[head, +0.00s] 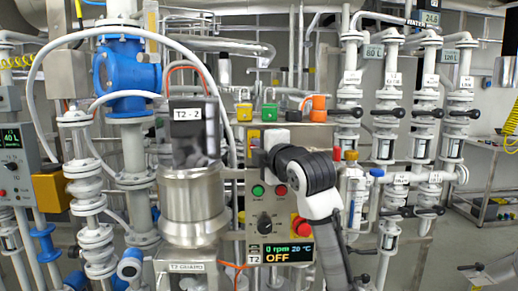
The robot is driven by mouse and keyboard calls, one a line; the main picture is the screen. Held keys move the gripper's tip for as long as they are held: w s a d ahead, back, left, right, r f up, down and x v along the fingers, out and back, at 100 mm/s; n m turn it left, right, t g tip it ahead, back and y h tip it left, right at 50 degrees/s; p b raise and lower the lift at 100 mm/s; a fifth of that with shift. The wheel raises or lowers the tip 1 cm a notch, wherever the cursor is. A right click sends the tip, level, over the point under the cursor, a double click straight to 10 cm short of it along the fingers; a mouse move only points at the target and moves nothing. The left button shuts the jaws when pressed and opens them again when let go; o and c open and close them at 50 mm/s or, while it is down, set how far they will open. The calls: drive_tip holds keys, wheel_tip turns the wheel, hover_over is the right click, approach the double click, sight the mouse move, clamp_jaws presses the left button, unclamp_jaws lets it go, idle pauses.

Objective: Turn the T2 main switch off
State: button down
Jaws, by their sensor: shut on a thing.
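The T2 control box (282,246) is right of centre, below the middle of the head view. It has a green button (258,190), a red button (281,190) and a black knob (264,223). Its display (288,254) reads 0 rpm, 20 °C and OFF. A red switch on a yellow plate (300,228) sits at the box's right side, partly behind my arm. My arm rises from the bottom right and its wrist covers the top right of the box. My gripper is at the wrist end; its fingertips and anything between them are hidden.
A steel vessel (193,205) marked T2 stands close left of the box. Yellow (243,112) and green (269,113) padlocks and an orange item (318,109) are on the rail above. White valve pipes (390,110) stand to the right. Free floor shows at the far right.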

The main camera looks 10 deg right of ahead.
drive_tip(key=c, duration=1.5)
unclamp_jaws()
drive_tip(key=shift+o, duration=0.2)
drive_tip(key=s+d+b, duration=0.2)
drive_tip(key=s+b, duration=0.2)
drive_tip(key=s, duration=0.9)
drive_tip(key=shift+s+d, duration=0.25)
drive_tip(key=shift+d, duration=0.05)
